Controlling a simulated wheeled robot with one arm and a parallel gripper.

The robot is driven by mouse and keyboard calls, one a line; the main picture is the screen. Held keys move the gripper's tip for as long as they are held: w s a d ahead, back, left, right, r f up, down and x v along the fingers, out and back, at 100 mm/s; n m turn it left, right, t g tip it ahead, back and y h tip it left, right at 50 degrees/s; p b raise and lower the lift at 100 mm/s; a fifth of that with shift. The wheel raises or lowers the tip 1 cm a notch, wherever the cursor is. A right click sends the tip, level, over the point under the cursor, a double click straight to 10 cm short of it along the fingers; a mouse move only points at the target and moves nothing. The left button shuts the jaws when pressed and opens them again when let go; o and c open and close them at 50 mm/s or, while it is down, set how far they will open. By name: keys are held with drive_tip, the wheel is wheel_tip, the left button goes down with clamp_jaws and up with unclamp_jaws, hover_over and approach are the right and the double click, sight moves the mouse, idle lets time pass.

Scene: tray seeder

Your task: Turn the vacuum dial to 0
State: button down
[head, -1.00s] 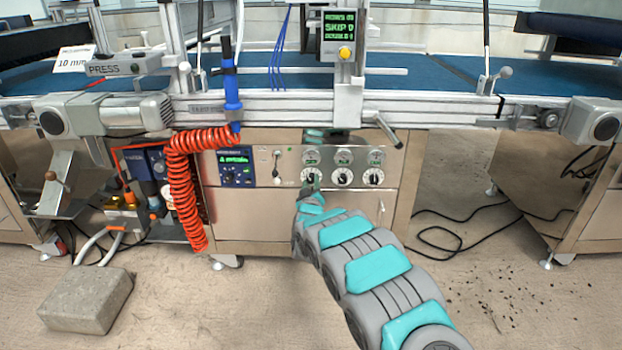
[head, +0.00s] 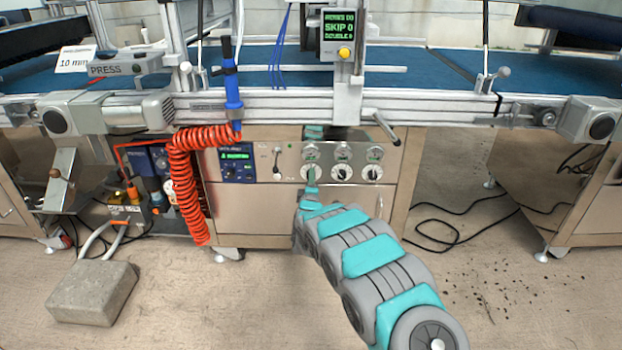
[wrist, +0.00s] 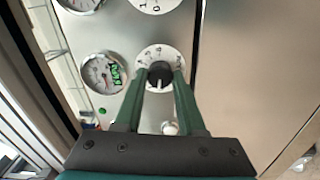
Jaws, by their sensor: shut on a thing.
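The control panel (head: 325,150) has a row of three round white dials with a gauge above each. My gripper (wrist: 164,82) is at the left dial (head: 310,173) of that row. In the wrist view its two green fingers are shut on the black knob of this dial (wrist: 160,54), one on each side. A white pointer line shows on the knob, toward the bottom of the picture. The small scale figures are too blurred to read surely. A gauge with a green label (wrist: 103,72) is beside the dial, and part of a neighbouring dial (wrist: 153,4) shows.
A blue display unit (head: 236,165) and a toggle switch (head: 277,160) are left of the dials. A red coiled hose (head: 185,185) hangs further left. A metal rail with a lever (head: 387,127) runs above the panel. A concrete block (head: 92,293) lies on the floor.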

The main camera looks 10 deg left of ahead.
drive_tip(key=shift+r+n, duration=0.1)
drive_tip(key=shift+n, duration=0.6)
drive_tip(key=shift+a, duration=0.1)
drive_tip(key=c, duration=0.5)
unclamp_jaws()
drive_tip(key=v, duration=0.7)
drive_tip(key=shift+s, duration=0.4)
